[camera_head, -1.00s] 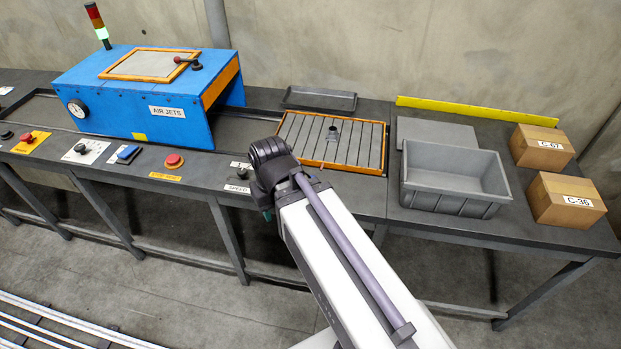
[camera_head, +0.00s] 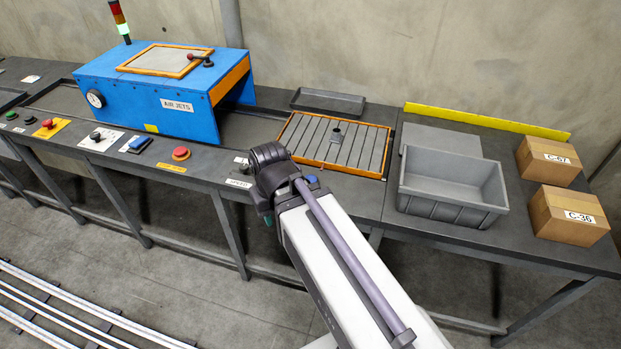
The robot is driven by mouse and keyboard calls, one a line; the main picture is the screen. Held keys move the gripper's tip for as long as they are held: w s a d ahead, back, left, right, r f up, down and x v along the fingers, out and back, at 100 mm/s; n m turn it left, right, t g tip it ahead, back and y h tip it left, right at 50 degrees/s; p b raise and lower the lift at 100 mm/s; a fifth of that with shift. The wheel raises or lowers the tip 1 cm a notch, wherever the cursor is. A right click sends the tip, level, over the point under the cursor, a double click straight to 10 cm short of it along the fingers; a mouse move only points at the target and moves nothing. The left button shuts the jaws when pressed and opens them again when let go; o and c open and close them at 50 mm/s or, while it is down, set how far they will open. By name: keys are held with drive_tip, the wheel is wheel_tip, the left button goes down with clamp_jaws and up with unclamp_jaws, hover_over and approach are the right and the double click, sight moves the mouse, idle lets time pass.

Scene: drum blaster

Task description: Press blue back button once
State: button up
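No label reading "back" is legible. My arm reaches in from the bottom right, its dark joint over the bench's front edge near the SPEED label. My gripper is hidden behind the arm, so its opening and any contact cannot be seen.
The blue AIR JETS machine (camera_head: 158,90) stands behind the strip. A black knob (camera_head: 96,137), a red button on yellow (camera_head: 47,124) and a red mushroom button (camera_head: 181,153) are nearby. The slatted rack (camera_head: 375,160), grey bin (camera_head: 440,205) and boxes (camera_head: 549,160) stand right.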

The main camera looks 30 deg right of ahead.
clamp_jaws()
idle(1.4)
